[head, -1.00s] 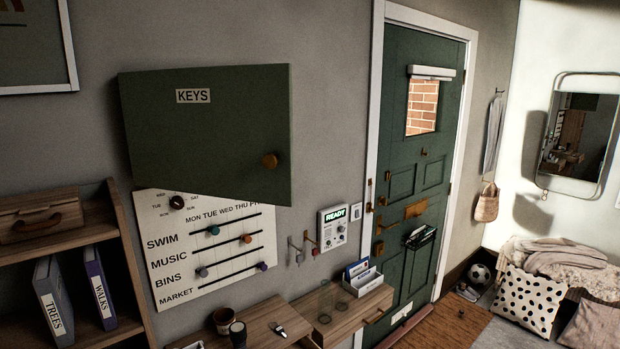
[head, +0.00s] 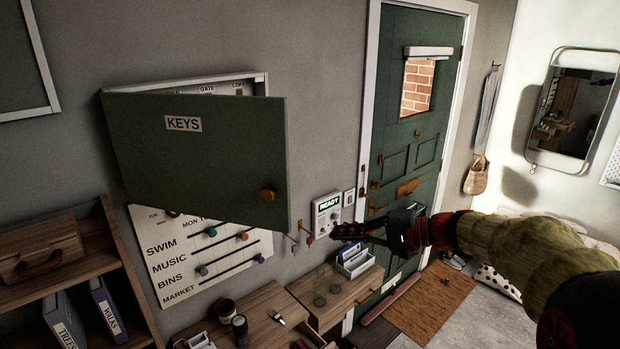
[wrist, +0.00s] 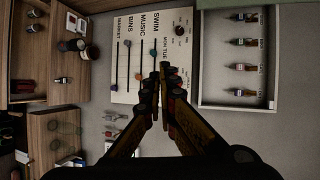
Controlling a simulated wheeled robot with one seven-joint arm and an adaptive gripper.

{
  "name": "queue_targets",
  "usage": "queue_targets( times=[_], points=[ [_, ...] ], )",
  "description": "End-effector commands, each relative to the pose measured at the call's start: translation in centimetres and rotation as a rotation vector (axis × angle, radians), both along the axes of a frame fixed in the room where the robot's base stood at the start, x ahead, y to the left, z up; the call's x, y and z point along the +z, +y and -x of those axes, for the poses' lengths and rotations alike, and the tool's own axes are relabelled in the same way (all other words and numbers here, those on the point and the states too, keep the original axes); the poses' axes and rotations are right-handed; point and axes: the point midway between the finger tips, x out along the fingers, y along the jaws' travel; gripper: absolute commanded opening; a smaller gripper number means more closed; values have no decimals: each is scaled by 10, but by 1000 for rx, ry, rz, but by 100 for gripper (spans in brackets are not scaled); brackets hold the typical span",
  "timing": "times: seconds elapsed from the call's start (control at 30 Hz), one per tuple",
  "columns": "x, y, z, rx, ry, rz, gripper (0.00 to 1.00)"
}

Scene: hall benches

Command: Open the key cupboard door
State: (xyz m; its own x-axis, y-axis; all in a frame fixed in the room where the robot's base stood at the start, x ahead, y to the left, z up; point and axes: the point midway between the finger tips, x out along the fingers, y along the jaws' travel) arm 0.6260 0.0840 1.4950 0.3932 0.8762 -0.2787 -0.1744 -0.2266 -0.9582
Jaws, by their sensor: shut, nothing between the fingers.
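The key cupboard (head: 262,82) hangs on the grey wall at left in the head view. Its green door (head: 200,155), labelled KEYS, stands ajar, swung out from the right, with a round wooden knob (head: 267,195) near its lower right corner. Part of the pale interior shows above the door. The wrist view, turned sideways, shows the open cupboard inside (wrist: 268,55) with several keys on hooks. My gripper (head: 336,231) is shut and empty, right of the door and apart from the knob in the head view. Its closed fingertips (wrist: 164,68) also show in the wrist view.
A sliding-peg board (head: 190,262) is below the cupboard. A READY panel (head: 327,215) and small hooks are on the wall near my gripper. A wooden shelf (head: 345,295) with a letter holder (head: 355,260) stands below. The green front door (head: 405,150) is right.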

Motion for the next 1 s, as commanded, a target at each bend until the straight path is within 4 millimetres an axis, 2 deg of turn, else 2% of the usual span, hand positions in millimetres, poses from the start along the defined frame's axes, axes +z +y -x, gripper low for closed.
queue_targets(
  times=[0.03,0.1,0.2,0.3,0.47,0.93,1.0],
  points=[
    [20,-5,-17,-13,-41,-63,0],
    [42,-11,-34,-28,-97,-133,0],
    [62,-18,-48,-43,-154,-197,0],
    [71,-20,-55,-49,-181,-225,0],
    [73,-6,-62,-49,-184,-228,0],
    [74,73,-102,-49,-181,-227,0],
    [75,71,-86,-51,-183,-226,0]
  ],
)
